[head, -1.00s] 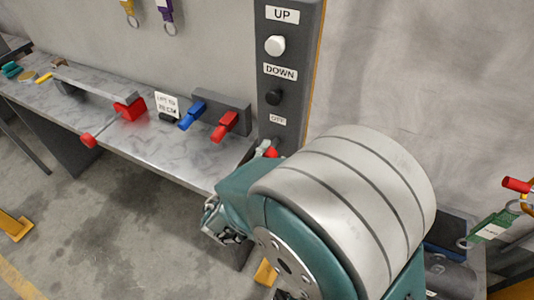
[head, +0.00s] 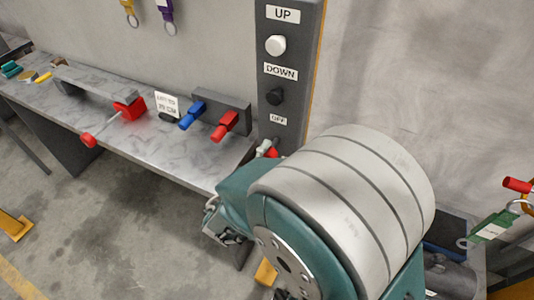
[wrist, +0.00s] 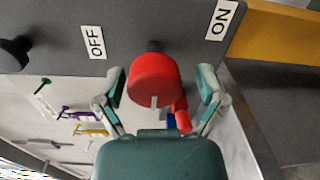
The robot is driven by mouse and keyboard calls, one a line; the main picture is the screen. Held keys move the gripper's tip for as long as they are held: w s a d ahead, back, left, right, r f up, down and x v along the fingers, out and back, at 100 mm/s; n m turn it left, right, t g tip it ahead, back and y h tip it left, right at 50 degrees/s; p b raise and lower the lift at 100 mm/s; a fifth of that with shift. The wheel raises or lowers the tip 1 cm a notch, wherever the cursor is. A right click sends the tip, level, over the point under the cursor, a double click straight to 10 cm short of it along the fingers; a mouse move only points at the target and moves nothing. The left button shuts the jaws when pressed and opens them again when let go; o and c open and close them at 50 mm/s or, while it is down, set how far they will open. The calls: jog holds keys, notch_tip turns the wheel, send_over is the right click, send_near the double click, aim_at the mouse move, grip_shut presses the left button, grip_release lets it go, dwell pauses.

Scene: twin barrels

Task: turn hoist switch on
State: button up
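The hoist control panel (head: 290,60) stands upright at the wall, with UP, DOWN and OFF labels in the head view. The red hoist switch (wrist: 153,78) fills the middle of the wrist view, between the OFF label (wrist: 94,42) and the ON label (wrist: 222,18). In the head view only a bit of red (head: 271,153) shows beside my arm, which hides the rest. My gripper (wrist: 162,92) is open, one finger on each side of the switch, with small gaps visible.
A white button (head: 275,45) and a black button (head: 274,96) are higher on the panel. A workbench (head: 110,125) with red and blue handles runs to the left. A green tag (head: 492,226) hangs at the right.

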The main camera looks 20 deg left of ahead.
jog(key=shift+r, duration=0.1)
jog(key=shift+s, duration=0.2)
jog(key=s+a, duration=0.1)
jog(key=s, duration=1)
jog(key=shift+s+r, duration=0.15)
jog(key=shift+s, duration=0.1)
